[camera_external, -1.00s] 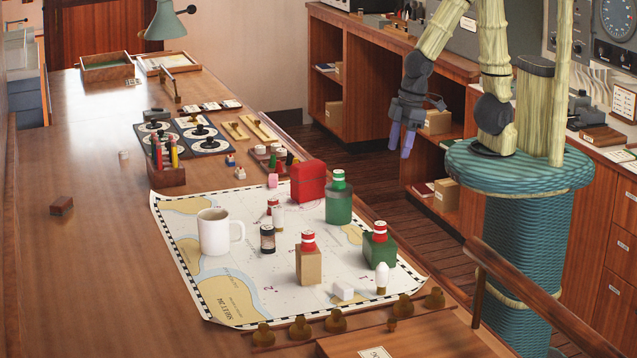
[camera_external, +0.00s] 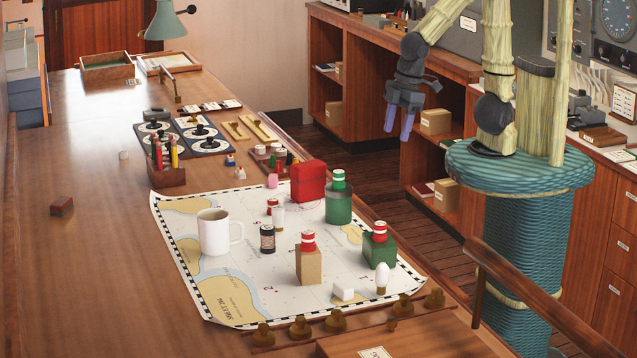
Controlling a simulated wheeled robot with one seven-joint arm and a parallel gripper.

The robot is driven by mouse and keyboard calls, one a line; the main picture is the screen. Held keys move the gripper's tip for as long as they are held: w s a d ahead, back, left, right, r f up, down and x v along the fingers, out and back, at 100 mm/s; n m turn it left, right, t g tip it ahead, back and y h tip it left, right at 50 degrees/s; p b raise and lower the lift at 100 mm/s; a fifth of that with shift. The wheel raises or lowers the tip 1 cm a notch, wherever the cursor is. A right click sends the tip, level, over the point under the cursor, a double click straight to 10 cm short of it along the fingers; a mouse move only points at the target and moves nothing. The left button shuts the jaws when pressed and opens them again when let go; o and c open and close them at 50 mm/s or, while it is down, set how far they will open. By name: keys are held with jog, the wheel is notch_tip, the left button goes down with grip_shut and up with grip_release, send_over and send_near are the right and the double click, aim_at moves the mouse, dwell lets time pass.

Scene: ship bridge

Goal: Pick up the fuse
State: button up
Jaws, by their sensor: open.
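A small pale cylinder (camera_external: 279,218), which looks most like the fuse, stands on the chart (camera_external: 225,275) near its middle. A small red-topped piece (camera_external: 272,205) is close behind it, and a dark banded cylinder (camera_external: 267,239) stands in front to its left. At this size I cannot be sure which of these is the fuse. My gripper (camera_external: 399,132) is open and empty, with its two purple fingers pointing down. It hangs in the air to the right of the table, well apart from the chart.
A pen holder (camera_external: 167,176) stands behind. The table's left side is mostly clear.

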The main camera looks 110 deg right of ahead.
jog(key=w+a+f+n+h, duration=0.25)
jog(key=w+n+h, duration=0.45)
jog(key=w+n, duration=0.75)
jog(key=w+a+r+n+t+h, duration=0.35)
jog(key=w+a+n+t, duration=0.3)
jog(key=a+n, duration=0.25)
notch_tip(320, 180, down, 15)
jog(key=shift+w+d+g+p, duration=0.25)
jog(key=shift+g+p, duration=0.05)
jog(key=shift+g, duration=0.15)
jog(key=shift+r, duration=0.1)
jog(key=p, duration=0.4)
send_near(278, 219)
jog(key=x, duration=0.3)
jog(key=s+x, duration=0.1)
jog(key=x, duration=0.1)
jog(key=shift+w+d, duration=0.15)
jog(key=shift+d, duration=0.5)
